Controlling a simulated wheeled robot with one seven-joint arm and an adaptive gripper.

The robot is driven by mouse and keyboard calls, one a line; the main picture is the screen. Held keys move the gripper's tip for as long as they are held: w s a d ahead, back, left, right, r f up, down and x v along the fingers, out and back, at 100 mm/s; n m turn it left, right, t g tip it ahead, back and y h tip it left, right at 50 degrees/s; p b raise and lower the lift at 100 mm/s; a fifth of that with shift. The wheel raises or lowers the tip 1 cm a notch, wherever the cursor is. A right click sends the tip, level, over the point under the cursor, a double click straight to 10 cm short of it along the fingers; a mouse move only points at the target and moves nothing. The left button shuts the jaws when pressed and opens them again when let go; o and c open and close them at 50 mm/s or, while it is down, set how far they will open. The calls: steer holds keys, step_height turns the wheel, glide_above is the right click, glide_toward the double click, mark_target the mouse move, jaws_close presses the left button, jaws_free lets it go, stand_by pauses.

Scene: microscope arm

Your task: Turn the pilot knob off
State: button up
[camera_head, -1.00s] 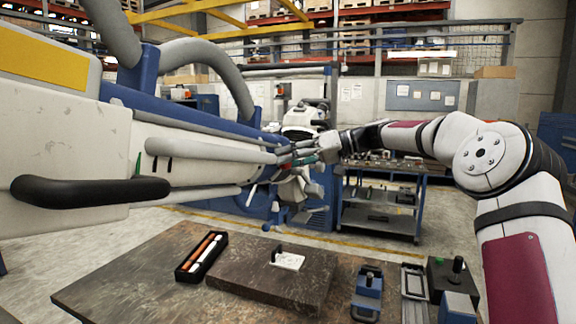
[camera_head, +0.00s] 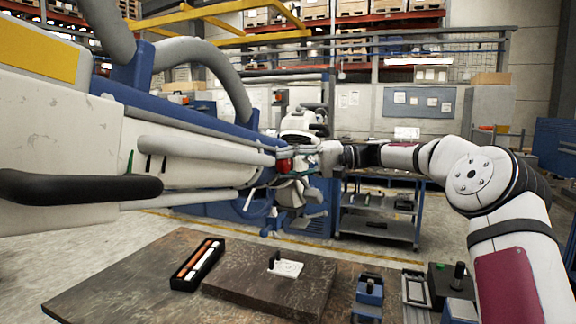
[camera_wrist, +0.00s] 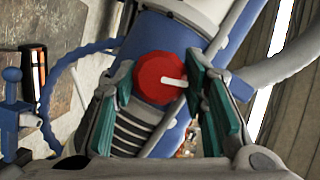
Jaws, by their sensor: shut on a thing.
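The pilot knob (camera_wrist: 153,82) is a round red knob with a white pointer bar, seen in the wrist view on the microscope arm. The bar points right and slightly down in that view. In the head view the red knob (camera_head: 284,165) shows at the narrow end of the big white and blue arm (camera_head: 190,150). My gripper (camera_wrist: 162,80) has its two teal-padded fingers on either side of the knob, shut on it. In the head view my gripper (camera_head: 305,160) reaches the knob from the right. The knob's far side is hidden.
A dark table (camera_head: 120,275) in front holds a tray of pens (camera_head: 197,264), a raised slab (camera_head: 235,290) and small blue tools (camera_head: 369,290). A shelf cart (camera_head: 378,223) stands behind. Grey hoses run along the microscope arm. Open floor lies left of the table.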

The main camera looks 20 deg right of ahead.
stand_by(0.4)
steer(key=o, duration=1.1)
steer(key=shift+o, duration=0.2)
steer(key=v, duration=1.2)
steer(key=shift+s+d, duration=0.1)
steer(key=shift+d, duration=0.05)
